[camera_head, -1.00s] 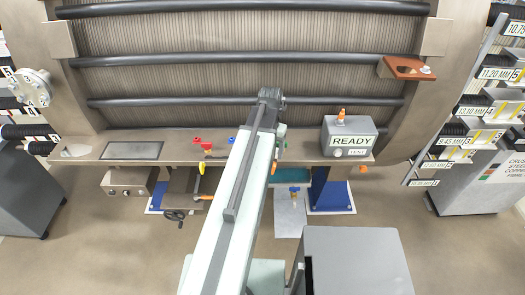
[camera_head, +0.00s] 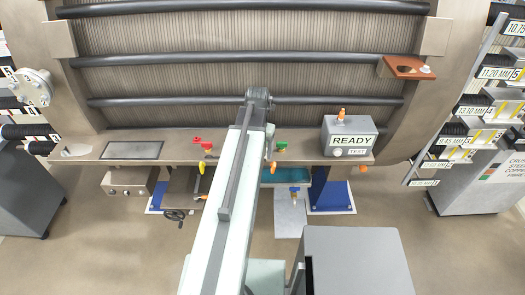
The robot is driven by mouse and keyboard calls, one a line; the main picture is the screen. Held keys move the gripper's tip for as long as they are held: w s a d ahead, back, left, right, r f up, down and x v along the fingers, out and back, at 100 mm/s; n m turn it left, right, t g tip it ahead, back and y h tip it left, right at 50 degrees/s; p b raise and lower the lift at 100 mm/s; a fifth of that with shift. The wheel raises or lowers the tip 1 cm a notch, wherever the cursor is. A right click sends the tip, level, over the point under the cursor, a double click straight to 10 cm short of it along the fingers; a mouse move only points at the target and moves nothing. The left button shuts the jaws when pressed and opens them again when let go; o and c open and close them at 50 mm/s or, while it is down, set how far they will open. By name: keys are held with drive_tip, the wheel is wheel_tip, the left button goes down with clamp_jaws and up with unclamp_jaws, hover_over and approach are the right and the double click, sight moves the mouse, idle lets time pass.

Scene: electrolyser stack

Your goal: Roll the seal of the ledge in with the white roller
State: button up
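A long brown-grey ledge (camera_head: 300,153) runs across the front of the stack, with a dark rectangular panel (camera_head: 132,150) and a round pale recess (camera_head: 76,150) at its left. I cannot make out a seal on it. A small red-brown shelf (camera_head: 400,62) at the upper right has a dark round hole and a small pale piece (camera_head: 426,69); I cannot tell whether that piece is the white roller. My arm reaches over the middle of the ledge, its dark far joint in front of the stack. My gripper is hidden beyond or below that joint.
A grey box marked READY (camera_head: 350,138) stands on the ledge's right. Red handles (camera_head: 205,146) and a green-red handle (camera_head: 281,146) sit either side of my arm. A grey cabinet (camera_head: 355,255) stands in front. Labelled racks (camera_head: 480,120) stand at the right.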

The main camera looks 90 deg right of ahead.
drive_tip(key=shift+w+a, duration=0.15)
drive_tip(key=shift+w, duration=3.1)
drive_tip(key=shift+w, duration=0.15)
drive_tip(key=shift+w+a+f, duration=0.1)
drive_tip(key=shift+w+a, duration=0.1)
drive_tip(key=shift+w, duration=1.5)
drive_tip(key=shift+w+a, duration=0.1)
drive_tip(key=shift+w, duration=3.55)
drive_tip(key=shift+w+a, duration=0.2)
drive_tip(key=shift+w, duration=1.65)
